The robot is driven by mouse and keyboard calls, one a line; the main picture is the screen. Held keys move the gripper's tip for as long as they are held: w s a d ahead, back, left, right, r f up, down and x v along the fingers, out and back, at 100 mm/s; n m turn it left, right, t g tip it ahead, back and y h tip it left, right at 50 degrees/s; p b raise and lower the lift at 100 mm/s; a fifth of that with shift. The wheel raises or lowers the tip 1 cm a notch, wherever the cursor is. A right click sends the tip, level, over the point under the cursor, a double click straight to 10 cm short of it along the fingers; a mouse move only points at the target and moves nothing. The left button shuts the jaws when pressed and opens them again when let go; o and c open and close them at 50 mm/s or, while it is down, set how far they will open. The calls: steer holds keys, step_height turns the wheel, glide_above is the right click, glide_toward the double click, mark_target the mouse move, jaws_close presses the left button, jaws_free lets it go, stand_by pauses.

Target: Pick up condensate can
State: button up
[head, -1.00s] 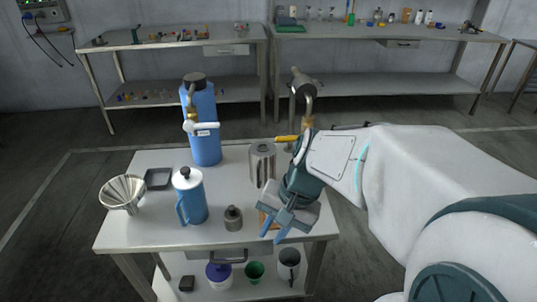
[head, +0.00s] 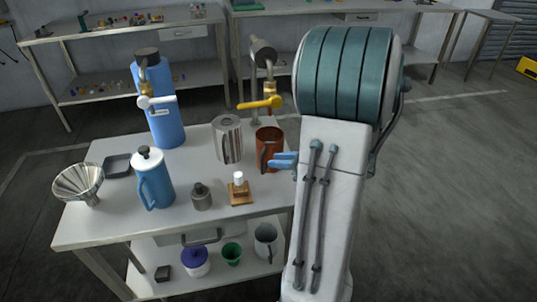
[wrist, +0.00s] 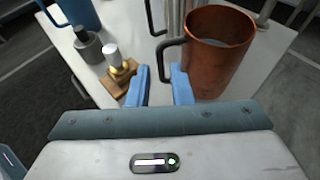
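No label marks the condensate can. A copper-brown can (head: 268,150) with a dark side handle stands upright on the table's right part, right of a steel can (head: 228,140). In the wrist view the copper-brown can (wrist: 220,55) stands just ahead and right, its dark handle (wrist: 168,48) facing the gap between my fingers. My gripper (head: 284,160) is beside the can's right side in the head view. In the wrist view my gripper (wrist: 160,88) is open, blue fingers apart, nothing clearly held. Whether a finger touches the handle I cannot tell.
Near my fingers are a small white-capped bottle on a wooden block (head: 239,190) and a grey bottle (head: 201,196). A blue jug (head: 154,180), funnel (head: 78,184) and tall blue cylinder (head: 165,115) stand further left. A yellow-handled tap (head: 262,103) rises behind the cans.

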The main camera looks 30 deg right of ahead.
mark_target(268, 154)
steer(key=x, duration=0.8)
jaws_close()
